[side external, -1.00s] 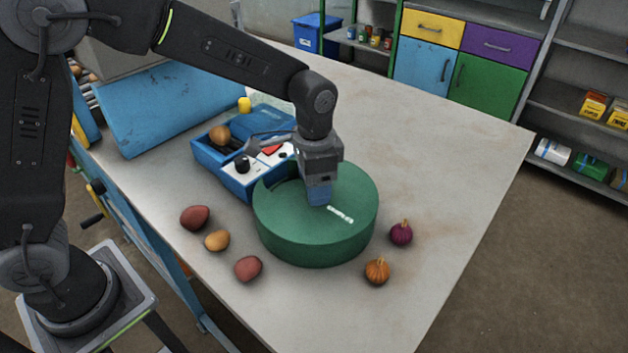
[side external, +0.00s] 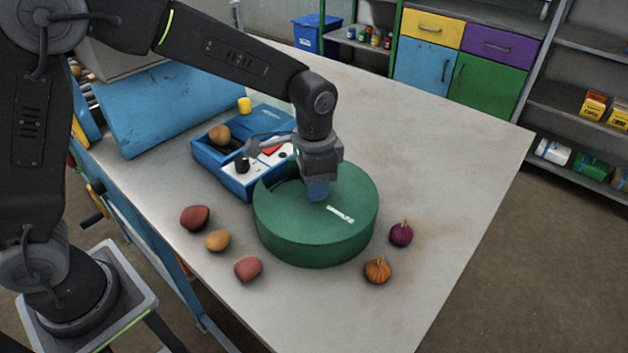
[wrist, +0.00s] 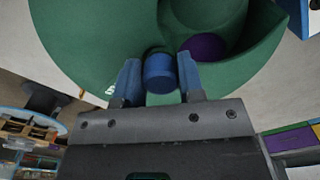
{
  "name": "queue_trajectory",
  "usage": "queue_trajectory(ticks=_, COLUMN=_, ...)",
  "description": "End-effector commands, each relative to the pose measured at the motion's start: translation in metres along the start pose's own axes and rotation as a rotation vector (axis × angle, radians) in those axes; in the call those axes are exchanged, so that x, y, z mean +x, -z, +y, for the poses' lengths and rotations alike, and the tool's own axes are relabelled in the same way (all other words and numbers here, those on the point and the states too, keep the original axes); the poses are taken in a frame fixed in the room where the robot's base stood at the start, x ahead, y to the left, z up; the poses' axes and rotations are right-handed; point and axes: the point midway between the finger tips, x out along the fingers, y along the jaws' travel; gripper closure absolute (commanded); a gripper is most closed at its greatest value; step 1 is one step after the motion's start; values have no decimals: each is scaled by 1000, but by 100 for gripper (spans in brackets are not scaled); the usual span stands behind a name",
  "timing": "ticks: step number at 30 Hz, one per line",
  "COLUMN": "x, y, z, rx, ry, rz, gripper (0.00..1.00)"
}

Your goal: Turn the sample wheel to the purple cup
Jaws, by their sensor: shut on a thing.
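The sample wheel is a round green drum (side external: 315,245) on the table, with a wedge-shaped opening in its top on the left. My gripper (side external: 317,192) points down over the drum's top. In the wrist view my gripper (wrist: 160,80) has its two blue fingers on either side of a small blue knob (wrist: 160,73) and is shut on it. The purple cup (wrist: 205,47) shows inside the opening in the wrist view, near one edge and partly covered by the green top. In the side view the opening's inside is mostly hidden.
A blue box (side external: 238,180) with a black knob and red part stands close behind the drum on the left. Several vegetables lie around the drum, including a red potato (side external: 248,269), a small orange pumpkin (side external: 377,270) and a purple onion (side external: 400,234). The table's right side is clear.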

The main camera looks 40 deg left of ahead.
Motion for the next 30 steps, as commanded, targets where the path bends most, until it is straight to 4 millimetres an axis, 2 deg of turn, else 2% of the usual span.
queue_trajectory(ticks=8, x=-1, y=0, z=0, rx=-29, ry=1, rz=1, gripper=100)
queue_trajectory(ticks=14, x=-1, y=0, z=0, rx=-125, ry=0, rz=0, gripper=100)
queue_trajectory(ticks=30, x=-1, y=1, z=2, rx=-613, ry=-1, rz=-1, gripper=100)
